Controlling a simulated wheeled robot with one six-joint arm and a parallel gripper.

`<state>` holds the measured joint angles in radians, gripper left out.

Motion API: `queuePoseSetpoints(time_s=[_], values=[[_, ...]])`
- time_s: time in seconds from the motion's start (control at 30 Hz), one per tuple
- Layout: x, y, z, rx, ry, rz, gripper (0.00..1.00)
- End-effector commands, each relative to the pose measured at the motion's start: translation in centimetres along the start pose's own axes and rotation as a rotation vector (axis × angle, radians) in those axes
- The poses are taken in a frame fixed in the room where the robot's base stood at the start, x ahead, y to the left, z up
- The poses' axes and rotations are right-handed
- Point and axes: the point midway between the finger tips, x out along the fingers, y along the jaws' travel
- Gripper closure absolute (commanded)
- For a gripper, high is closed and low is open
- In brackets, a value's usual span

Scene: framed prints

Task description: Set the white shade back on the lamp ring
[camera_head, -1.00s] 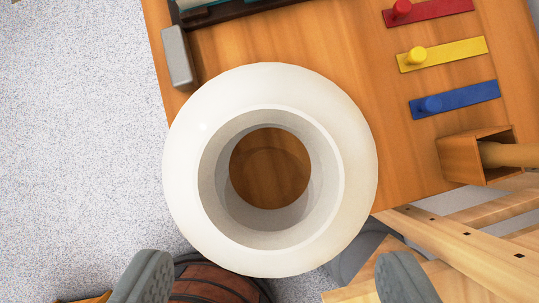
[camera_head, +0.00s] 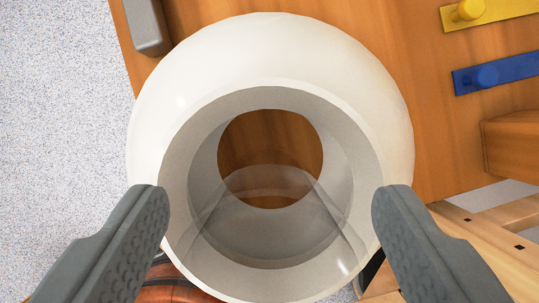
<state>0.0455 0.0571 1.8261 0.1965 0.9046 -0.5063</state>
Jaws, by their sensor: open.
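The white shade (camera_head: 270,50) is a round, glossy, hollow bowl seen from above, large in the middle of the view. Its wide opening faces me, and through the hole at its far end I see brown wood. My gripper (camera_head: 270,205) is open, with one grey finger on each side of the shade's near part. The fingertips overlap the shade's outer edges in the picture; I cannot tell whether they touch it. A faint see-through shape shows inside the shade's lower half. I cannot make out the lamp ring.
The wooden table top (camera_head: 420,100) lies under the shade. A grey block (camera_head: 146,26) is at upper left. A yellow strip (camera_head: 490,14) and a blue strip (camera_head: 497,74), each with a knob, are at right, above a wooden box (camera_head: 512,145). Speckled floor (camera_head: 60,130) is left.

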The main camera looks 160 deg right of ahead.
Motion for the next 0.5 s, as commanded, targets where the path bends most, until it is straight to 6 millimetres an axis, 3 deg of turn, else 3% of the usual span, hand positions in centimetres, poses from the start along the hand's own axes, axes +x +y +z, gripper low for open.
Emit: queuePoseSetpoints(time_s=[0.07,0.4,0.5], values=[[-0.02,0.0,0.0,0.0,0.0,0.0,0.31],[-0.04,0.01,0.01,0.0,0.0,0.0,0.98],[-0.11,0.01,-0.02,0.0,0.001,0.0,1.0]])
